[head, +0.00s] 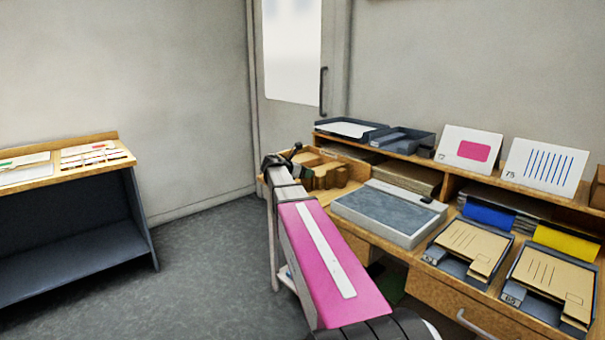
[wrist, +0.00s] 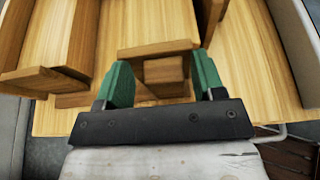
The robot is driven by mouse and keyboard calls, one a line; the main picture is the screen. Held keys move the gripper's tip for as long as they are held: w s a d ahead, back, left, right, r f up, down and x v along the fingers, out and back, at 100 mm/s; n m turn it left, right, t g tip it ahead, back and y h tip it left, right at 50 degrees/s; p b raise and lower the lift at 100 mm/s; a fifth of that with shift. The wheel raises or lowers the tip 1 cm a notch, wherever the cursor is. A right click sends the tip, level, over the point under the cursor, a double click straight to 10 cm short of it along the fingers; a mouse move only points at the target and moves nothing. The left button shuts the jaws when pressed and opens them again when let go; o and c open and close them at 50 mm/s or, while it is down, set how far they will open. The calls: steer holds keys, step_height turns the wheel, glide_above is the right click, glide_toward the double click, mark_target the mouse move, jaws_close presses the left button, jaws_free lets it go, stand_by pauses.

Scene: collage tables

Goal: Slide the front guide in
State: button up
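In the wrist view my gripper (wrist: 162,76) is open, its two green fingers pointing down at a wooden fixture. A small wooden block (wrist: 165,70) with a crossbar (wrist: 155,48) lies between the fingers, with a gap on each side. It looks like the front guide, though I cannot be sure. Wooden walls (wrist: 40,80) and a pale wooden floor (wrist: 110,30) of the fixture show to the left.
A grey-topped device (head: 385,212) stands right of the fixture. Trays with brown envelopes (head: 470,245) lie farther right. A shelf holds dark trays (head: 352,129) and two cards, one with a pink patch (head: 470,149). A low side table (head: 75,165) stands at left, with open floor between.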

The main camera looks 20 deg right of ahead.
steer(key=shift+s+d, duration=0.15)
steer(key=v, duration=1.1)
steer(key=shift+w, duration=0.2)
steer(key=s+a+f+m+g+y, duration=0.1)
steer(key=s+a+f+m+y, duration=0.2)
steer(key=s+f+m, duration=0.4)
steer(key=s+a+f+m+g+y, duration=0.2)
steer(key=s+a+f+m+y, duration=0.2)
steer(key=s+f+m, duration=0.4)
steer(key=s+a+f+m+g+y, duration=0.2)
steer(key=s+f+m+y, duration=0.3)
steer(key=s+f, duration=0.6)
step_height(320, 180, down, 6)
steer(key=shift+a+f+m+y, duration=0.2)
steer(key=shift+a+m+y, duration=0.1)
steer(key=shift+a+m, duration=0.75)
steer(key=shift+d, duration=0.15)
